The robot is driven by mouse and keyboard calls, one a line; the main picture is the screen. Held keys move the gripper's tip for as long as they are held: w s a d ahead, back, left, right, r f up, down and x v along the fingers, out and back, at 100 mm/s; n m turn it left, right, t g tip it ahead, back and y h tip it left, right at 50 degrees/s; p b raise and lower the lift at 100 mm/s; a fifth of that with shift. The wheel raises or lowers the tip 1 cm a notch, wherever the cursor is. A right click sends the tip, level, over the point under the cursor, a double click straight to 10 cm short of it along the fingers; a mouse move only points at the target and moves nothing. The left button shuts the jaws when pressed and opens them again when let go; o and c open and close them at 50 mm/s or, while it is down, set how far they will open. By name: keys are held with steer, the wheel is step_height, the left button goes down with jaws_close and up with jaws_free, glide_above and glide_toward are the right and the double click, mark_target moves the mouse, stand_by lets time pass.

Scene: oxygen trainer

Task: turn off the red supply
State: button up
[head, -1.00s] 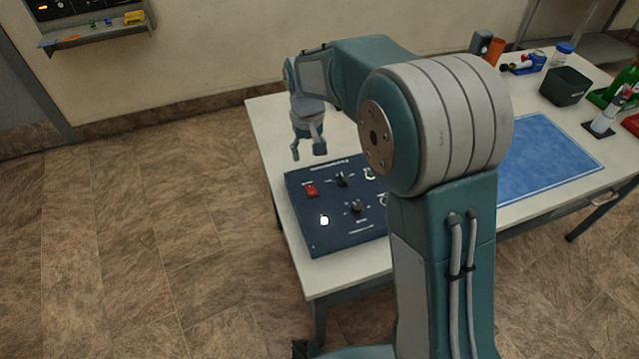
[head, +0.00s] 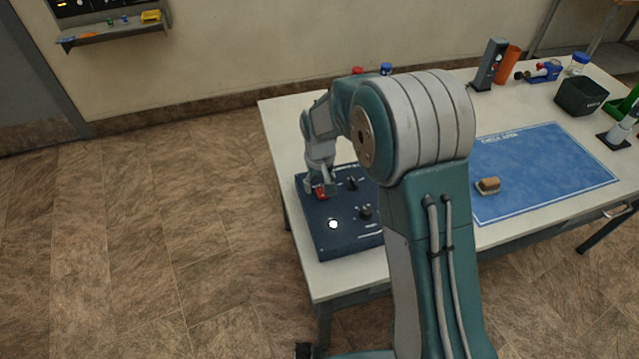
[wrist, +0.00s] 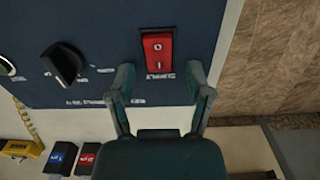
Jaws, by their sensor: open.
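The red supply switch (wrist: 159,55) is a rocker marked 0 and I, set in a dark frame on the blue panel (wrist: 105,25). In the head view the red switch (head: 321,194) is partly hidden by my gripper (head: 322,184), at the panel's (head: 345,240) far left part. In the wrist view my open gripper (wrist: 160,78) has its two fingers spread on either side of the switch's lower end, with nothing between them. I cannot tell whether a finger touches the panel. A black knob (wrist: 64,65) is left of the switch.
A lit white round spot (head: 333,224) and another black knob (head: 366,211) are on the panel. A brown block (head: 488,184) lies on the blue mat (head: 545,175). Blue (wrist: 60,158) and red (wrist: 88,156) labelled items and a yellow item (wrist: 22,148) lie beyond the panel.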

steer(key=shift+c, duration=0.3)
jaws_close()
steer(key=shift+s, duration=0.1)
steer(key=shift+s+d+r+t+y, duration=0.1)
steer(key=shift+s+t+y, duration=0.1)
steer(key=shift+t, duration=0.5)
steer(key=shift+s+t+y, duration=0.1)
steer(key=shift+t+y, duration=0.1)
steer(key=shift+t, duration=0.5)
steer(key=shift+w, duration=0.1)
steer(key=shift+o, duration=0.3)
jaws_free()
